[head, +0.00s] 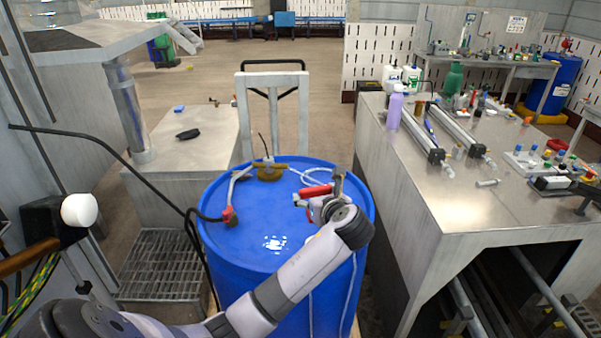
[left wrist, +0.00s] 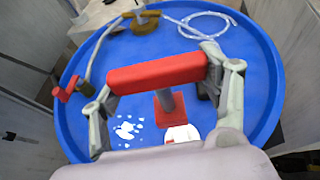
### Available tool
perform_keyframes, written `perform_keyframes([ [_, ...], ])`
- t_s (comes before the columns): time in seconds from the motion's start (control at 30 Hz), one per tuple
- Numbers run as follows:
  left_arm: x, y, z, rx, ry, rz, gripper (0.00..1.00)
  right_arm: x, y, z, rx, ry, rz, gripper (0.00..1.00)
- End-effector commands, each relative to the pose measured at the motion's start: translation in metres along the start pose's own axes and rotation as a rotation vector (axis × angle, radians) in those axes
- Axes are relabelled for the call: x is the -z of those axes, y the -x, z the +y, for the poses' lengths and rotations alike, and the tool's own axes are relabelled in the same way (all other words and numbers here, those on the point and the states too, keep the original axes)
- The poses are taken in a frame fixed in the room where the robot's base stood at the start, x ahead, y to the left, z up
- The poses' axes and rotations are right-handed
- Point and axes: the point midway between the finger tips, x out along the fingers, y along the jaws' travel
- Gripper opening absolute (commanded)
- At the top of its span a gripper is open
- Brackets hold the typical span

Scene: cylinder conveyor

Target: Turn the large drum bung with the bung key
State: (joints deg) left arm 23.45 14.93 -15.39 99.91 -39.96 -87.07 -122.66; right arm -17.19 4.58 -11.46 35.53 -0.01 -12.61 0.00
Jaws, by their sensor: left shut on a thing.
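The blue drum (head: 262,212) stands upright in front of me, and its lid also fills much of the left wrist view (left wrist: 215,110). The bung key has a red bar handle (left wrist: 157,73), a grey shaft and a red square lower end (left wrist: 170,112); its handle shows in the head view (head: 316,190). My left gripper (head: 322,196) is over the right side of the lid, shut on the handle, one finger at each end. A white round piece (left wrist: 182,134), possibly the bung, lies beside the key's lower end. I cannot tell whether the key is seated. My right gripper is out of view.
A red clamp (head: 229,215) with a black cable grips the lid's left rim. A brown fitting (head: 269,173) with clear tubing is at the lid's back. A cart handle (head: 274,90) rises behind. A cluttered metal bench (head: 465,205) stands close on the right.

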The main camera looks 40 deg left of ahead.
Motion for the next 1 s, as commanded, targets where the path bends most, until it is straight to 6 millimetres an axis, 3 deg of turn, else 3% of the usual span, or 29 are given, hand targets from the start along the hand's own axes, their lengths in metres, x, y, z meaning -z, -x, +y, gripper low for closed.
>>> perform_keyframes([
  [0.17, 0.009, 0.014, -0.003, -0.021, 0.019, -0.004, 0.37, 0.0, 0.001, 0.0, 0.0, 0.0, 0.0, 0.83],
  [0.53, 0.009, 0.015, -0.003, -0.023, 0.019, -0.006, 0.37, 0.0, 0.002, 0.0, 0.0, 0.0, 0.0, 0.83],
  [0.8, 0.005, 0.017, -0.003, -0.023, 0.017, -0.006, 0.37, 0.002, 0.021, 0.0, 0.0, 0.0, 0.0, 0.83],
  [1.0, 0.029, 0.007, -0.003, -0.023, 0.016, -0.006, 0.37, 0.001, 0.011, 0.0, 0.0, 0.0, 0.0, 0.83],
])
